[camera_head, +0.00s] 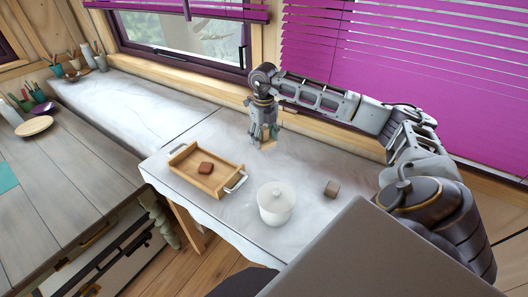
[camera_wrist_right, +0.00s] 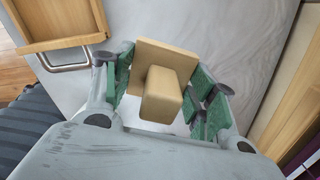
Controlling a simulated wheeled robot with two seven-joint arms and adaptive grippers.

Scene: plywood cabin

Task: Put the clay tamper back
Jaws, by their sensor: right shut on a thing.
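The clay tamper is a pale wooden block handle on a square plate. My right gripper (camera_head: 265,132) is shut on it near the window side of the white-covered table (camera_head: 225,135). In the head view the tamper's plate (camera_head: 268,145) shows just below the fingers, close to the table top; I cannot tell whether it touches. In the right wrist view the tamper (camera_wrist_right: 163,90) sits between the green-padded fingers (camera_wrist_right: 162,98), handle toward the camera. A wooden tray (camera_head: 190,178) with metal handles lies to its left, holding a reddish-brown block (camera_head: 206,168). My left gripper is not in view.
A white lidded pot (camera_head: 275,205) and a small brown cube (camera_head: 331,189) stand on the table nearer me. A purple-blind window (camera_head: 390,75) borders the back. A grey wooden table (camera_head: 60,180) with a plate (camera_head: 34,126) is at left. Table around the tamper looks clear.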

